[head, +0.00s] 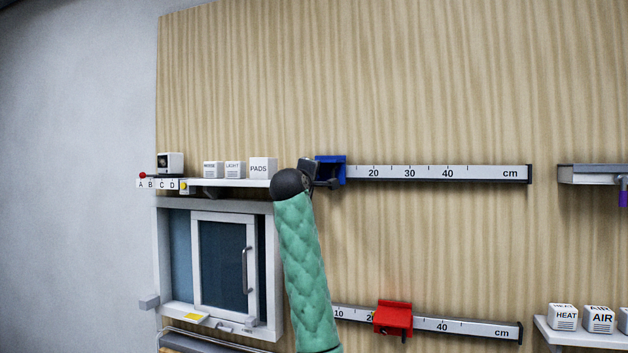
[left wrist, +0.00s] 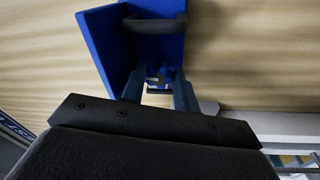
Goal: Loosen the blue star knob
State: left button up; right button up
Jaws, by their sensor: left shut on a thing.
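The blue slider (head: 330,168) sits near the left end of the upper ruler rail. In the left wrist view the blue slider (left wrist: 104,45) fills the top middle, with a dark curved bar across it. My left gripper (head: 318,181) is at the slider's lower left side, partly hidden by my own wrist. In the left wrist view the two fingers of my left gripper (left wrist: 158,84) reach to the slider's underside and are shut on a small part there, the star knob. The knob is mostly hidden between the fingertips, so its star shape does not show. My right gripper is out of view.
The upper rail (head: 440,173) runs clear to the right. A red slider (head: 393,318) sits on the lower rail (head: 466,327). A shelf (head: 232,183) with labelled blocks and a small window (head: 222,265) are at left. More labelled blocks stand at lower right.

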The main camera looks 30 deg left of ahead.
pick_arm(q)
jog(key=shift+n, duration=0.7)
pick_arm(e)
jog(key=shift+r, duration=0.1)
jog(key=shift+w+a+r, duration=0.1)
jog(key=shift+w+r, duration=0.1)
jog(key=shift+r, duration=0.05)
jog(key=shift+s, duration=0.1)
pick_arm(q)
jog(key=o, duration=0.7)
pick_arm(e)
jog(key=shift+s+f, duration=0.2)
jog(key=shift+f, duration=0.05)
